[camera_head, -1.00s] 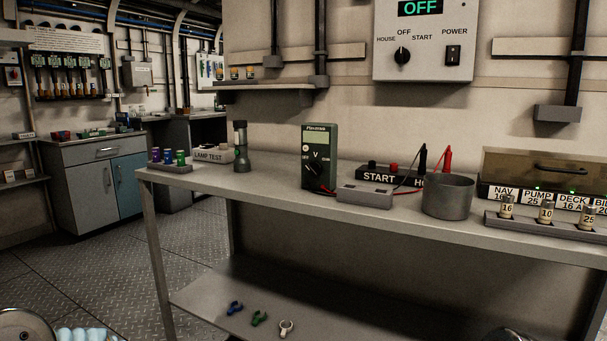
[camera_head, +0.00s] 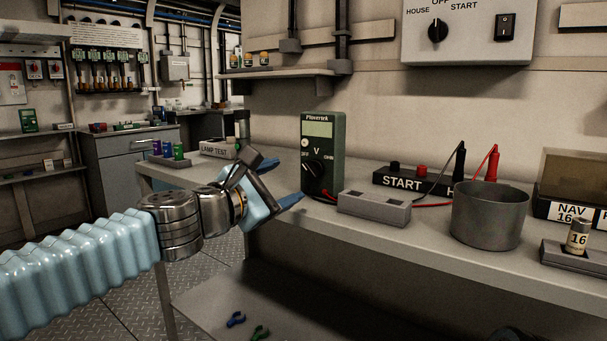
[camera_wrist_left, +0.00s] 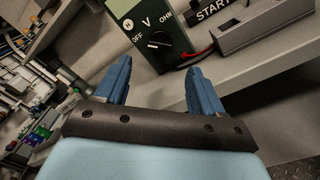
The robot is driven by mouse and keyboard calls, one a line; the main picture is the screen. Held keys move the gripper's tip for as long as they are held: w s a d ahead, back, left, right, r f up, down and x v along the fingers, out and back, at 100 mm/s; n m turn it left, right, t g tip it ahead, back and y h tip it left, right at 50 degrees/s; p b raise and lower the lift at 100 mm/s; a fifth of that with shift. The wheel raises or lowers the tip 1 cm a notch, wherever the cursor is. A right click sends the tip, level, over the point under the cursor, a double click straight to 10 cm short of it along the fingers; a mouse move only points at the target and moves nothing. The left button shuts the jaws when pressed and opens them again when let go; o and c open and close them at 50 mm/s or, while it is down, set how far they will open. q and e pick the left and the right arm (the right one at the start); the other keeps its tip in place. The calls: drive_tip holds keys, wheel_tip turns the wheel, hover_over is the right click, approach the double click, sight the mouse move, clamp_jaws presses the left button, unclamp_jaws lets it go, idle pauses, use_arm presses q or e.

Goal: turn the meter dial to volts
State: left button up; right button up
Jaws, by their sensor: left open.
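The meter (camera_head: 325,125) is a dark green box with a pale display, standing upright on the bench. Its black dial (camera_head: 313,168) sits on the front face, with OFF, V and OHM marked around it. I cannot tell for sure which mark the dial points to. My left gripper (camera_head: 280,185) is open and empty, in front of the meter and a little to its left. In the left wrist view the dial (camera_wrist_left: 160,41) shows beyond and between the open blue fingers (camera_wrist_left: 158,78), apart from them. My right gripper is not in view.
A grey block (camera_head: 374,208) and a START box (camera_head: 403,182) stand right of the meter, with red and black leads. A grey pot (camera_head: 490,215) is farther right. The LAMP TEST box (camera_head: 216,149) and a torch (camera_head: 243,124) are behind my left gripper.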

sight(307, 173)
use_arm(q)
drive_tip(key=p+x, duration=0.1)
drive_tip(key=x, duration=0.6)
drive_tip(key=shift+w+d+f, duration=0.1)
drive_tip(key=shift+w, duration=0.15)
drive_tip(key=c, duration=1.1)
drive_tip(key=shift+o, duration=0.2)
drive_tip(key=shift+m, duration=0.3)
drive_tip(key=m, duration=0.4)
drive_tip(key=shift+m+b, duration=0.35)
drive_tip(key=shift+m, duration=1.95)
